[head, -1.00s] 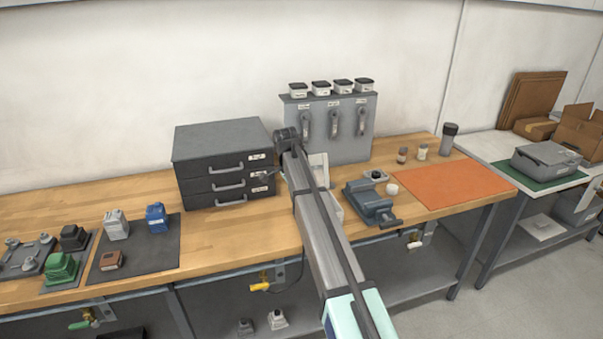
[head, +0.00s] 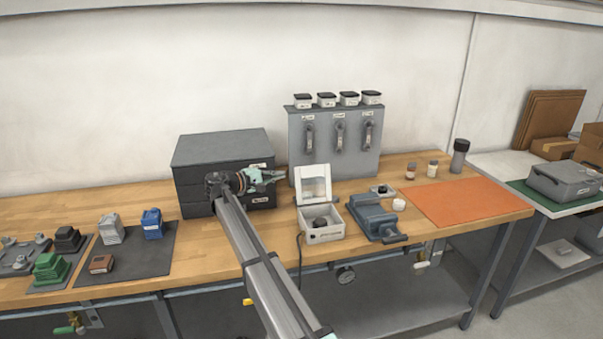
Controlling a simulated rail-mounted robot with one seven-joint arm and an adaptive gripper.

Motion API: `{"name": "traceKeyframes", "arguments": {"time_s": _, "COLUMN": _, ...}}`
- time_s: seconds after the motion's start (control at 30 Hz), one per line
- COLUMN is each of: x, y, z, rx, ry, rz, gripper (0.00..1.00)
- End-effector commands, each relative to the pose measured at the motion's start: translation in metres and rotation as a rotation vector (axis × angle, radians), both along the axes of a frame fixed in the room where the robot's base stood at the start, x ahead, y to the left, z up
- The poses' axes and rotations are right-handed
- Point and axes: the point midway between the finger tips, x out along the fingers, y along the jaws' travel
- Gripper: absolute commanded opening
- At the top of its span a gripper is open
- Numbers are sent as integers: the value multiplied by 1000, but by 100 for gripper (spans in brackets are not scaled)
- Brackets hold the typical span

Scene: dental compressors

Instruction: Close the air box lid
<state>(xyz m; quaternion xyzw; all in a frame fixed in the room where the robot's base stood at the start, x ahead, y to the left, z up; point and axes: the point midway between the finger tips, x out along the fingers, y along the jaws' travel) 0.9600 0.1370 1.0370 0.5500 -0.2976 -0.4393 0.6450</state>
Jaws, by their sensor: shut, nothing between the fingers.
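The air box (head: 322,234) is a small white box on the wooden bench, right of my arm. Its lid (head: 314,184) stands open and upright at the back edge, with a clear window in it. A dark round part shows inside the box. My gripper (head: 282,175) is shut and empty. In the picture it appears left of the raised lid, in front of the grey drawer unit, pointing right. It looks apart from the lid, but the depth between them is hard to tell.
The dark drawer unit (head: 222,152) stands behind my gripper. A grey panel with handles (head: 335,144) stands behind the lid. A grey vise (head: 375,220) sits close right of the box. An orange mat (head: 456,202) lies clear farther right. A cable hangs at the box's front left.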

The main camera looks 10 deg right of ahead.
Motion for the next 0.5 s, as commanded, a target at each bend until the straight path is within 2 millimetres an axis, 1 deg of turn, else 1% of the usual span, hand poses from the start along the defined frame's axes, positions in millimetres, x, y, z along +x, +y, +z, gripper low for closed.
{"name": "traceKeyframes", "arguments": {"time_s": 0.17, "x": 2, "y": -2, "z": 0, "rx": -32, "ry": 68, "rz": 10, "gripper": 0}}
{"name": "traceKeyframes", "arguments": {"time_s": 0.27, "x": 5, "y": -9, "z": 0, "rx": -34, "ry": 74, "rz": 10, "gripper": 0}}
{"name": "traceKeyframes", "arguments": {"time_s": 0.37, "x": 10, "y": -20, "z": -1, "rx": -33, "ry": 72, "rz": 8, "gripper": 0}}
{"name": "traceKeyframes", "arguments": {"time_s": 0.5, "x": 20, "y": -41, "z": -3, "rx": -33, "ry": 72, "rz": 8, "gripper": 0}}
